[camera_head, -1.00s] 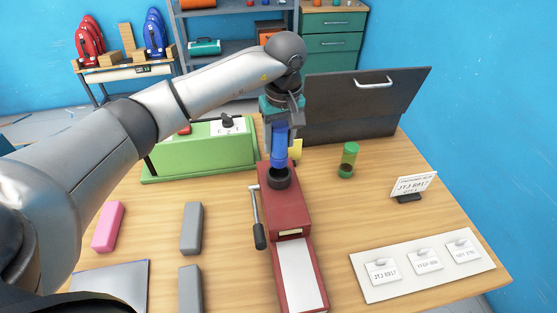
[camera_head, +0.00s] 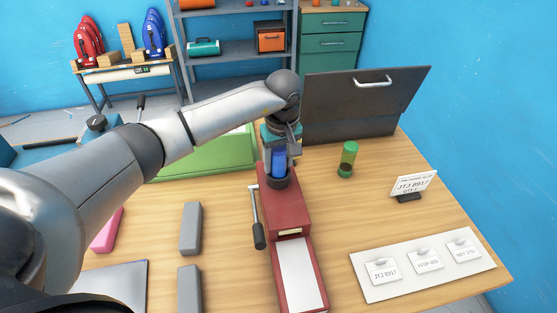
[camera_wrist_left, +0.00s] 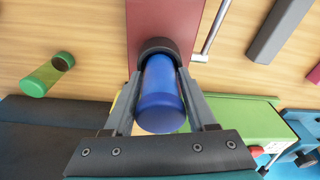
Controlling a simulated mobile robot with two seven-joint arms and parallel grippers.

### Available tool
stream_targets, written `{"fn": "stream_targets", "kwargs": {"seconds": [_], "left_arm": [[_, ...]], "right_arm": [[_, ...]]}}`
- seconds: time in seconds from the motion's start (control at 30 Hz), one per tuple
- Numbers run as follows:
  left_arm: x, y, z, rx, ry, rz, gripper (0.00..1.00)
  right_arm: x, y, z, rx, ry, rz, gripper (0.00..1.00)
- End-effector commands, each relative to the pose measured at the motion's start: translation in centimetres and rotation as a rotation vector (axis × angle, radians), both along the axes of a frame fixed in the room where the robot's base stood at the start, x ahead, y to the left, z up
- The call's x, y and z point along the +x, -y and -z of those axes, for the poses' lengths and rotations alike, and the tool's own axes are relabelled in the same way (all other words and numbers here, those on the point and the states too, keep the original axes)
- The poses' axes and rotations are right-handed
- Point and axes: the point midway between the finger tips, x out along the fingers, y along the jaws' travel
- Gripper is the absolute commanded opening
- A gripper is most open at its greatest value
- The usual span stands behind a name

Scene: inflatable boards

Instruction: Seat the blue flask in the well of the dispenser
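The blue flask (camera_head: 278,161) is upright between the fingers of my left gripper (camera_head: 279,165). Its lower end is at the black ring of the well (camera_head: 278,181) on the red dispenser (camera_head: 285,212). In the left wrist view the blue flask (camera_wrist_left: 160,98) is between the two grey fingers, and its far end meets the dark well ring (camera_wrist_left: 158,47). The fingers appear closed on its sides. How deep the flask sits in the well is hidden by the gripper and flask. The dispenser has a crank handle (camera_head: 259,235) at its left side. My right gripper is not seen.
A green flask (camera_head: 348,159) stands right of the dispenser. A green box (camera_head: 205,155) is behind my left arm, and a dark open panel (camera_head: 350,105) stands at the back. Grey blocks (camera_head: 191,228) lie left. A white board (camera_head: 424,264) with tags lies right.

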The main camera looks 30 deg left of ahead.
Motion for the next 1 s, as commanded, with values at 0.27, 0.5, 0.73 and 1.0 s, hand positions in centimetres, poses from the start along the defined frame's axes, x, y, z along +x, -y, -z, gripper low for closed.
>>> {"fn": "stream_targets", "kwargs": {"seconds": [0.27, 0.5, 0.73, 1.0], "left_arm": [[0.0, 0.0, 0.0, 0.001, -0.001, 0.0, 0.84], [0.0, 0.0, -0.2, 0.001, -0.001, -0.001, 0.84], [-0.1, 0.2, -3.3, 0.002, 0.005, 0.001, 0.84], [-0.6, 0.8, -9.1, 0.001, 0.005, 0.0, 0.84]], "right_arm": [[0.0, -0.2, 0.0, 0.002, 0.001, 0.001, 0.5], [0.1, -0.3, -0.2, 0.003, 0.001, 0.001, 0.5], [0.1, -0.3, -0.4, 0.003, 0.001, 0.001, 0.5], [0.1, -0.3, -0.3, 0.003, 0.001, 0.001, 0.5]]}}
